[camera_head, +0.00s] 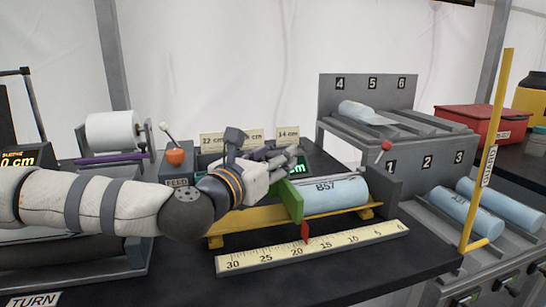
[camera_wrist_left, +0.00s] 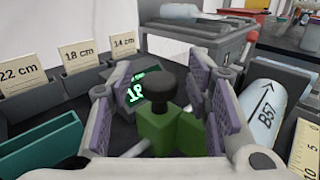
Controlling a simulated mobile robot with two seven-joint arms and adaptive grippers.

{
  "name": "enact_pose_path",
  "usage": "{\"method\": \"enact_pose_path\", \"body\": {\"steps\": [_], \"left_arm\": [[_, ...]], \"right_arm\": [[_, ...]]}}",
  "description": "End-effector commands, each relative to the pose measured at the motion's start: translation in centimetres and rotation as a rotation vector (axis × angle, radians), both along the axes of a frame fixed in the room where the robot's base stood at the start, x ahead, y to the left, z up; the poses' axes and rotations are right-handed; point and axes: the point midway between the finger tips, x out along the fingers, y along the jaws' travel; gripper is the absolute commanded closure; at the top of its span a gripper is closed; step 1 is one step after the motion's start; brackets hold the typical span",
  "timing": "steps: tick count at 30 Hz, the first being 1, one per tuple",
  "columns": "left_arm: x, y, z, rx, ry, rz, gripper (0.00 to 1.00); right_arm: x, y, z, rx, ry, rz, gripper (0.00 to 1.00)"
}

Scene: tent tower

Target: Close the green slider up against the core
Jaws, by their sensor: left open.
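The green slider (camera_head: 291,201) stands upright on the yellow rail of the measuring bench, at the left end of the pale blue core (camera_head: 337,194) marked B57. Whether it touches the core, I cannot tell. My left gripper (camera_head: 284,164) is above and behind the slider in the head view. In the left wrist view its fingers (camera_wrist_left: 157,108) are open, one on each side of the slider's black knob (camera_wrist_left: 158,90) and green block (camera_wrist_left: 168,132). The core's end (camera_wrist_left: 265,115) shows right of the fingers there. My right gripper is not in view.
A ruler (camera_head: 265,257) with a red pointer (camera_head: 305,232) lies along the front of the bench. A grey rack (camera_head: 366,95) with numbered slots stands behind right. Upright size cards (camera_head: 288,135) stand behind. A yellow post (camera_head: 487,150) rises at the right.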

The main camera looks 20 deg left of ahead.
Motion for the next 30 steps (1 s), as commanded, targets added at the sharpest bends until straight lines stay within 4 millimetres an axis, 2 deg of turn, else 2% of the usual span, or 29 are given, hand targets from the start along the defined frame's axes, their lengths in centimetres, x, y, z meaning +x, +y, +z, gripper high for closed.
{"method": "enact_pose_path", "body": {"steps": [7,13,18,25,30], "left_arm": [[0.1,0.0,0.0,0.000,0.000,0.000,0.55],[0.1,0.0,0.0,0.000,0.000,0.000,1.00],[0.2,-0.1,0.0,0.000,0.000,0.000,1.00],[2.1,-2.8,-0.3,-0.001,0.002,-0.001,1.00],[2.4,-3.4,0.0,-0.001,0.000,0.000,1.00]], "right_arm": [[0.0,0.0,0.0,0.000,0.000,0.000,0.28],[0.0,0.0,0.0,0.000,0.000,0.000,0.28],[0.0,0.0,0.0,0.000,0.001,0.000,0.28],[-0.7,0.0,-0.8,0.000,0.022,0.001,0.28],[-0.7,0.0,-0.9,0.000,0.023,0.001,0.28]]}}
